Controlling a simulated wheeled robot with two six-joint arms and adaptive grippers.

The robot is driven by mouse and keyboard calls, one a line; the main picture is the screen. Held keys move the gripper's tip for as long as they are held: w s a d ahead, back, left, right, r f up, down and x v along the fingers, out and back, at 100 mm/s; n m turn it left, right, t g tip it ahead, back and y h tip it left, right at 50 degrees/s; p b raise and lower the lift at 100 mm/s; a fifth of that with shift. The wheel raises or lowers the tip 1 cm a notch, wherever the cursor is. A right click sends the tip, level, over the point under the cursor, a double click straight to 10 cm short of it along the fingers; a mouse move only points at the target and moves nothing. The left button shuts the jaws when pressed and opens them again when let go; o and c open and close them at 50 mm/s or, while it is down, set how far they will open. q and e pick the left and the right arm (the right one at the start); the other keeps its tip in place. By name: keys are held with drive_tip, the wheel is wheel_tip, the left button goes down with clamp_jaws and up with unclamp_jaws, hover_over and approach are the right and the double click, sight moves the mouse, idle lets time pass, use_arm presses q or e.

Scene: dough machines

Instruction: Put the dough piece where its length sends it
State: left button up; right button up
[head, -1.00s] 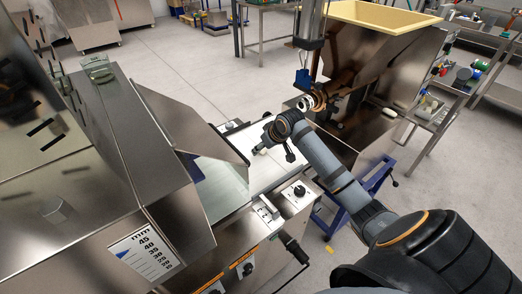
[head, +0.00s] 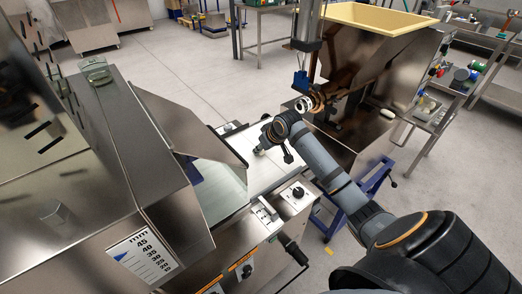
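My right arm comes in from the lower right and reaches to the white belt (head: 222,180) of the machine at the left. The dark parts at the arm's end, around my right gripper (head: 259,150), are over the belt's far end. They are too small to show whether the fingers are open or shut, or hold anything. A scale plate marked in mm (head: 142,256) is on the machine's front, with a blue pointer near its upper numbers. My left gripper is out of view.
A steel machine with a cream hopper (head: 375,18) stands beyond my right arm. A blue stand (head: 372,188) is on the floor beside the belt. A steel guard (head: 200,130) rises over the belt. Open grey floor lies behind.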

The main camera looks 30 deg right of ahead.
wheel_tip(320, 180, up, 3)
drive_tip(key=shift+f, duration=0.2)
drive_tip(key=s+d+r+p, duration=0.2)
drive_tip(key=s+r+p, duration=0.3)
drive_tip(key=p, duration=0.4)
drive_tip(key=s+d+r+p, duration=0.2)
drive_tip(key=s+r+p, duration=0.3)
drive_tip(key=s+p, duration=0.3)
drive_tip(key=shift+d+p, duration=0.4)
drive_tip(key=shift+p, duration=0.8)
